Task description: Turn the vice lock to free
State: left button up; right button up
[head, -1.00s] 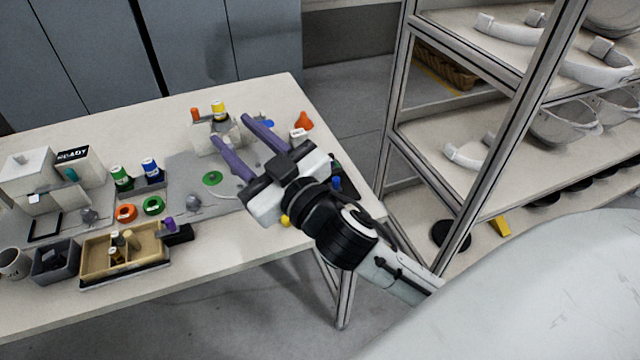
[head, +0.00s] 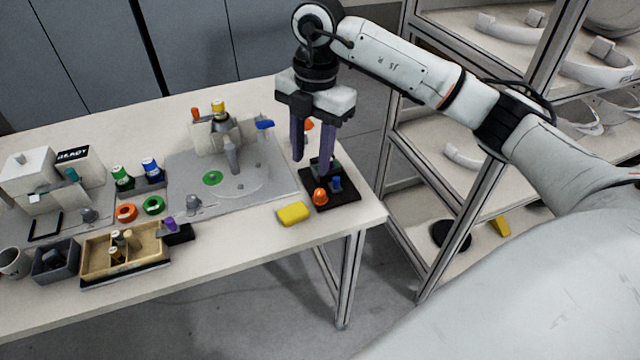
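I cannot tell for certain which part is the vice lock. A grey fixture (head: 231,157) stands on a grey plate (head: 190,172), with a blue lever-like part (head: 265,124) at its right. A black base (head: 343,194) at the table's right end carries an orange dome (head: 320,196) and a blue knob (head: 336,184). My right gripper (head: 311,165) points down over the back of this base, its two purple fingers apart and nothing visibly held. The fingers partly hide the back of the base. I cannot tell whether they touch it. My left gripper is out of view.
A yellow block (head: 293,214) lies left of the black base. An orange object (head: 309,125) shows behind the gripper. A wooden tray (head: 88,268), small bottles and rings occupy the left. A shelf rack (head: 400,130) stands right of the table.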

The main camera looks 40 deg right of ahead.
aim_at(320, 191)
jog(key=shift+h, duration=0.4)
jog(key=f, duration=0.3)
jog(key=d+f, duration=0.1)
jog(key=f, duration=0.2)
jog(key=d+f, duration=0.1)
jog(key=f, duration=0.2)
jog(key=shift+s+f+p, duration=0.1)
jog(key=shift+f+p, duration=0.25)
grip_shut()
